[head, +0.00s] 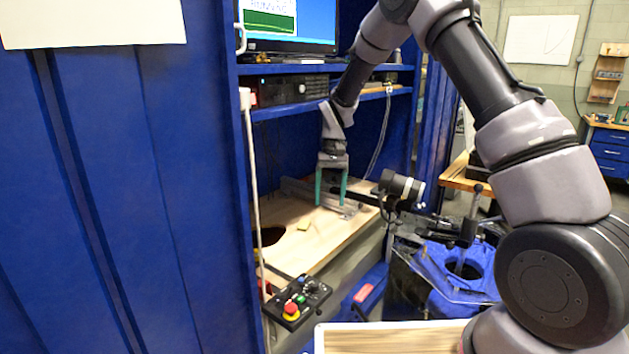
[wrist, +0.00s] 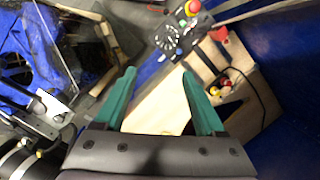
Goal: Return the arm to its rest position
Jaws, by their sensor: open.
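My gripper (head: 331,190) has two green fingers and hangs pointing down above the wooden bench top (head: 325,235) inside the blue cabinet. The fingers are spread apart with nothing between them. They also show in the wrist view (wrist: 158,95), open and empty, with the pale bench top below. My arm (head: 500,90) arches up from the lower right of the head view and bends down into the cabinet. Whether the fingertips touch anything on the bench cannot be told.
A black cylindrical device (head: 400,187) stands close right of the gripper. A control box (head: 297,302) with a red button hangs at the bench's front. Blue shelves (head: 330,107) with a monitor (head: 288,22) are behind the arm. A blue-lined tank (head: 450,268) stands right.

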